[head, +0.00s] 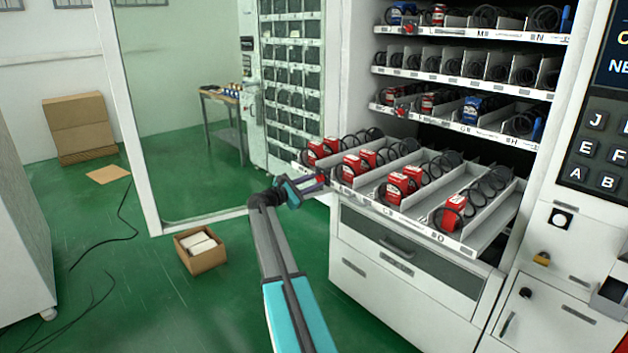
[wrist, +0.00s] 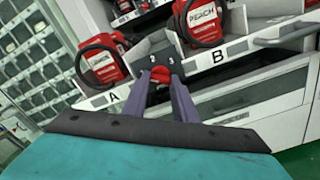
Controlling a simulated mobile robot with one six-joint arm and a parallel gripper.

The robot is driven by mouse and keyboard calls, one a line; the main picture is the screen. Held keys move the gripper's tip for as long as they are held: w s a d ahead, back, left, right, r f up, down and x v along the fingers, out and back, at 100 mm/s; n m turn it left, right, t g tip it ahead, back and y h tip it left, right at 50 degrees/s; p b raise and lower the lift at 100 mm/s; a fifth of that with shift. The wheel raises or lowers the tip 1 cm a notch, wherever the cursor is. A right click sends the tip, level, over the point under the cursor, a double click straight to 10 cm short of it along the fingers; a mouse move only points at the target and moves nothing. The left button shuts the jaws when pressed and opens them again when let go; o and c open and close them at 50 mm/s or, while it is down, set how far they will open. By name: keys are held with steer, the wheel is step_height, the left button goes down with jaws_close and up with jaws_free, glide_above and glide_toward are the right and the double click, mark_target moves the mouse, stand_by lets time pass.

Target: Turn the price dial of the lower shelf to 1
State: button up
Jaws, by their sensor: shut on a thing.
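The lower shelf (head: 404,217) is pulled out of the vending machine, with red boxes in its lanes. In the wrist view its front edge carries labels A and B. The price dial (wrist: 160,74) is a small red knob on a dark plate (wrist: 150,54) between these labels. Pale marks show on the plate, too small to read surely, and the dial's setting cannot be told. My gripper (wrist: 160,88) is shut on the red dial, with one purple finger on each side. In the head view my gripper (head: 311,184) is at the shelf's front left; the dial is mostly hidden there.
Red PEACH boxes (wrist: 201,20) and black coils stand just behind the shelf edge. An open glass door (head: 185,110) stands at the left. A cardboard box (head: 201,252) sits on the green floor, which is otherwise largely clear.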

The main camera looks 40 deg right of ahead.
stand_by(0.3)
steer(key=o, duration=1)
steer(key=shift+o, duration=0.2)
steer(key=a+b, duration=0.2)
steer(key=a, duration=1.1)
steer(key=shift+w+a+b, duration=0.3)
steer(key=shift+w+a, duration=0.1)
steer(key=shift+w, duration=0.05)
